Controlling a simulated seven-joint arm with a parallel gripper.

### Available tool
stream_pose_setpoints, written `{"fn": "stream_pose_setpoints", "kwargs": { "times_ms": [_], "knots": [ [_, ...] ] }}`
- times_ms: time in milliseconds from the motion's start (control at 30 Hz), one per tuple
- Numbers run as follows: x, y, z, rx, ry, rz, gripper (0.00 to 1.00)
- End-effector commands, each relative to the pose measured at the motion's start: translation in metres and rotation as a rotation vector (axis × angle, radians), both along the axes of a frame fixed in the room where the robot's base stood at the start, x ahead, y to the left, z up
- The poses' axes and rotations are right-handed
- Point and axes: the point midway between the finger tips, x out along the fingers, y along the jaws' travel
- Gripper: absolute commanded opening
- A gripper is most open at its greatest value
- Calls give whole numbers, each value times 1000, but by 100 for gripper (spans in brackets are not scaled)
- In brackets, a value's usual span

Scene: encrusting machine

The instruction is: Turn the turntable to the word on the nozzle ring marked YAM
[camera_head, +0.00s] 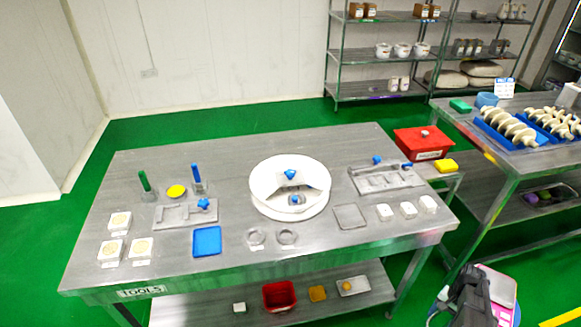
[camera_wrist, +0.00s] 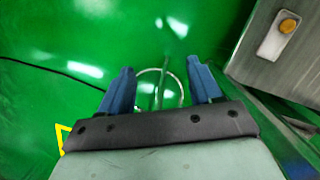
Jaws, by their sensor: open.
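The white round turntable (camera_head: 262,194) sits at the middle of the steel table. It carries blue knobs and a raised grey-white plate. No word such as YAM can be read on it at this size, and I cannot make out a nozzle ring for sure. My gripper (camera_wrist: 160,88) shows in the wrist view with two blue fingers spread apart and nothing between them. It is over the green floor, away from the turntable. In the head view part of my arm (camera_head: 470,300) shows at the lower right, off the table.
The steel table (camera_head: 330,145) also holds a blue tray (camera_head: 207,241), grey fixture plates (camera_head: 388,180), white blocks and green and blue upright handles. A red box (camera_head: 422,143) stands at the right. A second table with blue trays stands farther right. Shelves stand behind.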

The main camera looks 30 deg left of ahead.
Motion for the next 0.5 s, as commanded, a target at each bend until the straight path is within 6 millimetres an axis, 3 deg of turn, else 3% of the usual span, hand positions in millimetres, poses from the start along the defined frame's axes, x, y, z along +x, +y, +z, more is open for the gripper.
{"fn": "stream_pose_setpoints", "kwargs": {
  "times_ms": [33,100,267,500],
  "knots": [
    [22,0,12,0,-20,-13,64],
    [45,0,30,-2,-42,-34,64],
    [96,1,74,-4,-95,-81,64],
    [165,2,150,-1,-173,-151,64]
  ]
}}
